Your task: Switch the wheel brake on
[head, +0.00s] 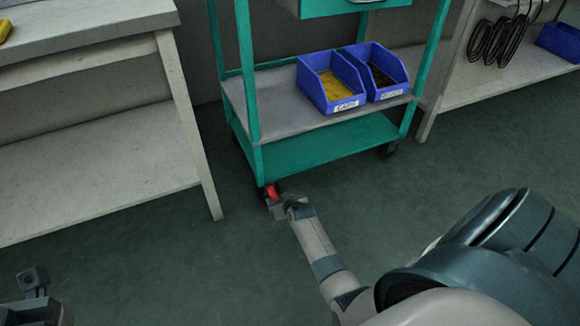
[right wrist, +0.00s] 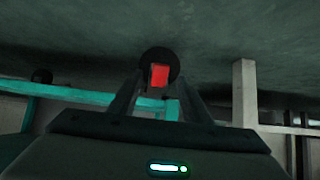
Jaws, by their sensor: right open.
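The teal cart stands ahead on dark caster wheels (right wrist: 160,54). A red brake tab (head: 271,191) is on its near left caster, and it also shows in the right wrist view (right wrist: 159,75). My right gripper (head: 274,204) is low by the floor at this caster. In the right wrist view it is open (right wrist: 158,97), with one finger on each side of the red tab's line and nothing held. Whether it touches the tab cannot be told. Part of my left wrist shows at the bottom left of the head view; its fingers do not show.
The cart's lower shelf (head: 272,108) carries two blue bins (head: 345,104), one with yellow contents. A pale bench (head: 100,125) stands left of the cart, another (head: 470,85) to the right with hanging black cables (head: 500,40). The green floor (head: 200,265) before the cart is clear.

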